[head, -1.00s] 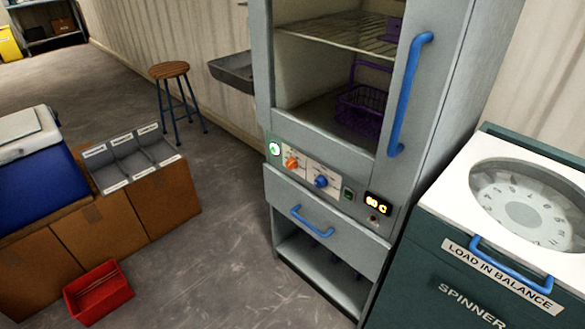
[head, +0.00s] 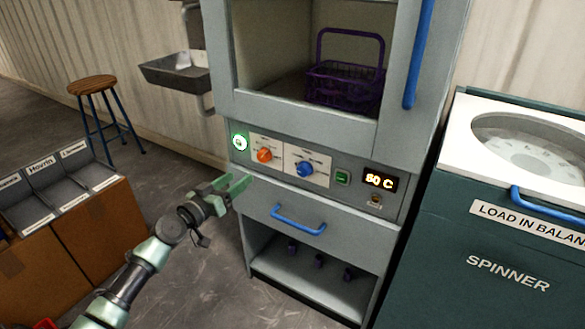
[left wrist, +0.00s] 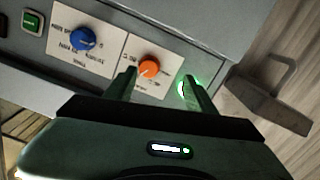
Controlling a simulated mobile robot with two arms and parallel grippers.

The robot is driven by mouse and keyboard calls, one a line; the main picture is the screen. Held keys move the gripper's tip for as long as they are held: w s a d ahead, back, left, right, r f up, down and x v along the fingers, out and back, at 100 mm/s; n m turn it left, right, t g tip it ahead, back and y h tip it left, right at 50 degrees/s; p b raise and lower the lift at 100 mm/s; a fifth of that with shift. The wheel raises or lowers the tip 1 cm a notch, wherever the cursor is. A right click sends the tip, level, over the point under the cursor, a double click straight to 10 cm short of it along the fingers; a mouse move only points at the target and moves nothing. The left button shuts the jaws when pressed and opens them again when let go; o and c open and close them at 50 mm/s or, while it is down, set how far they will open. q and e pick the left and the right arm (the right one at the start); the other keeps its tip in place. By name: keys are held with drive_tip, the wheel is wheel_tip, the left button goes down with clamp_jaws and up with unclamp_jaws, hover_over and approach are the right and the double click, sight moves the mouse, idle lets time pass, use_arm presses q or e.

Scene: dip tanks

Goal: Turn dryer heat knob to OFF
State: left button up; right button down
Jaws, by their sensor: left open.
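The dryer (head: 330,200) is a tall grey cabinet with a control panel below its window. The panel carries an orange knob (head: 264,155) on the left and a blue knob (head: 305,169) to its right; the print is too small to read, so I cannot tell which sets heat. My left gripper (head: 232,187) is open and empty, just below and left of the orange knob. In the left wrist view the orange knob (left wrist: 149,68) shows between and beyond the fingertips, with the blue knob (left wrist: 82,39) off to the left. The right gripper is out of view.
A lit green round light (head: 239,142) is left of the knobs. A display (head: 380,180) reads 60 C. A blue drawer handle (head: 298,220) sits below the panel. The spinner (head: 490,240) stands at right, a wall basin (head: 178,75) and stool (head: 92,85) behind left.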

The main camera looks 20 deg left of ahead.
sight(261, 157)
use_arm(q)
drive_tip(key=shift+h, duration=0.3)
drive_tip(key=w, duration=0.2)
drive_tip(key=w+d+r, duration=0.1)
drive_tip(key=w, duration=0.1)
drive_tip(key=w+r, duration=0.1)
drive_tip(key=w, duration=0.2)
drive_tip(key=shift+w+d+r, duration=0.1)
drive_tip(key=shift+d, duration=0.3)
drive_tip(key=shift+w+d, duration=0.1)
drive_tip(key=shift+w, duration=0.6)
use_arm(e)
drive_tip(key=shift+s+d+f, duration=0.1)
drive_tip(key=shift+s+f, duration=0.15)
use_arm(q)
clamp_jaws()
